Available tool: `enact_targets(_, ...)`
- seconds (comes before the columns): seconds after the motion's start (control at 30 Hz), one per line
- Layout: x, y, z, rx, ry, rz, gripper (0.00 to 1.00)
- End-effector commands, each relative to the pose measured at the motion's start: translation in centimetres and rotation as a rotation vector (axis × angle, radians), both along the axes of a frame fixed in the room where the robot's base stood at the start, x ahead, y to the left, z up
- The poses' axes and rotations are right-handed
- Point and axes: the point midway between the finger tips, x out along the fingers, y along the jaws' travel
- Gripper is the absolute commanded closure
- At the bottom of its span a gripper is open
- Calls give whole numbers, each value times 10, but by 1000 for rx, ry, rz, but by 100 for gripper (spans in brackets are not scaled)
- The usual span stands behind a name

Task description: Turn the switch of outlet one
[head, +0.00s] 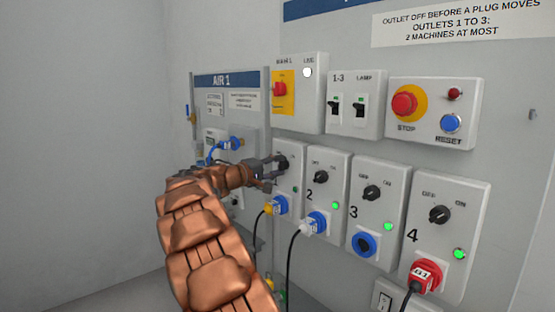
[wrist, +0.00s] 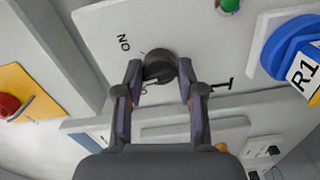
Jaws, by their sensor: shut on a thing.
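Outlet one (head: 291,172) is the leftmost of a row of grey outlet boxes on the wall. Its switch (head: 283,162) is a black round knob; the wrist view shows it (wrist: 159,66) between my fingertips. My gripper (head: 270,172) is shut on this knob, one finger on each side. The wrist view shows the ON mark (wrist: 124,43) upside down beside the knob; the OFF mark is mostly hidden by a finger. I cannot tell which mark the knob points to. The lamp of outlet one (head: 295,189) looks dim green.
Outlets two (head: 325,162), three (head: 366,184) and four (head: 425,193) stand to the right with lit green lamps. Blue-and-yellow plug (head: 277,206) sits in outlet one. Above are a main switch box (head: 310,113), a lamp box (head: 346,124) and a stop/reset box (head: 431,130).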

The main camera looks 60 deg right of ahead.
Motion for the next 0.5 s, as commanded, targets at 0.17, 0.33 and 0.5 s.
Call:
enact_targets(0.17, 0, 0, 5, 46, 164, 1, 97)
enact_targets(0.33, 0, 0, 5, 87, 308, 1, 97)
enact_targets(0.5, 1, 0, 5, 119, 431, 3, 97)
